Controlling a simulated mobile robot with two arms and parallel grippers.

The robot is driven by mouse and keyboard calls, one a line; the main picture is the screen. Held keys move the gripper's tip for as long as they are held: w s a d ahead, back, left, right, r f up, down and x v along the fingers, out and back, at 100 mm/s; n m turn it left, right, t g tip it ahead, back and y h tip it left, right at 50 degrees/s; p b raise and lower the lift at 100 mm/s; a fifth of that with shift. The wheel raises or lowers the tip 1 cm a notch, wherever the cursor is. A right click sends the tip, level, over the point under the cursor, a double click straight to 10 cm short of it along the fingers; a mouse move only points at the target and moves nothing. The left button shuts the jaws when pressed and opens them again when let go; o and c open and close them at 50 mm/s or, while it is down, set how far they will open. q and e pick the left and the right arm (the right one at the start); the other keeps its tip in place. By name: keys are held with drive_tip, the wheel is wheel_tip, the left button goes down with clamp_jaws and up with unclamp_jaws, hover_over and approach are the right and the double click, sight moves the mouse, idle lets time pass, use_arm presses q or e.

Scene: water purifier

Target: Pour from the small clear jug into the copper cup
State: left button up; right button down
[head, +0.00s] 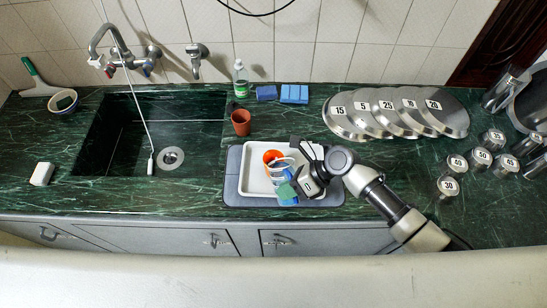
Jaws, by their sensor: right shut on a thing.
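The copper cup (241,122) stands upright on the green counter, behind the tray and right of the sink. My right gripper (288,181) is low over the white tray, shut on what looks like the small clear jug (280,167). The jug is partly hidden by the gripper, and its tilt and contents are hard to make out. An orange cup-like thing (271,156) shows right beside the jug, overlapping it in the picture. The gripper and jug are in front of the copper cup and to its right, apart from it. My left gripper is out of view.
The white tray (249,185) sits on a grey mat (231,188). A sink (125,135) with a hanging hose is at left. A bottle (240,80) and blue sponges (293,94) stand behind. Numbered metal plates (345,120) and weights (447,186) are at right.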

drive_tip(key=shift+w, duration=0.25)
drive_tip(key=shift+s, duration=0.15)
drive_tip(key=shift+w+a+b, duration=0.1)
drive_tip(key=shift+w+b, duration=0.15)
drive_tip(key=shift+b, duration=0.05)
drive_tip(key=shift+s, duration=0.1)
idle(0.5)
drive_tip(key=shift+w+m, duration=0.2)
drive_tip(key=shift+m, duration=0.1)
drive_tip(key=shift+s+g+b, duration=0.2)
drive_tip(key=shift+g+b, duration=0.1)
drive_tip(key=shift+b, duration=0.05)
drive_tip(key=shift+w, duration=0.25)
drive_tip(key=shift+s, duration=0.15)
drive_tip(key=shift+w, duration=0.2)
